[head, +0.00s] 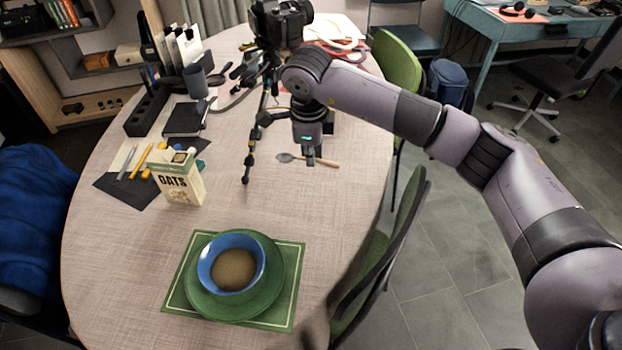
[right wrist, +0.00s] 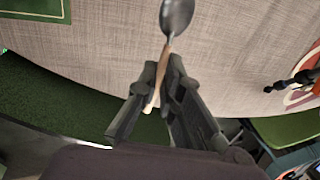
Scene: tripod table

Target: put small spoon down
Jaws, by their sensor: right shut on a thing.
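The small spoon (head: 286,158), with a grey metal bowl and a light wooden handle, is on or just above the table in the head view, its bowl pointing left. My right gripper (head: 310,160) reaches down over it and is shut on the handle. In the right wrist view the spoon (right wrist: 176,18) sticks out past the fingertips of my right gripper (right wrist: 164,72), handle between the fingers. I cannot tell whether the spoon touches the table. My left gripper is not in view.
A black tripod (head: 247,165) with a camera stands just left of the spoon. A blue bowl (head: 203,268) sits on a green plate and mat at the front. An oats box (head: 180,183) stands at the left. The table (head: 330,205) is bare in front of the spoon.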

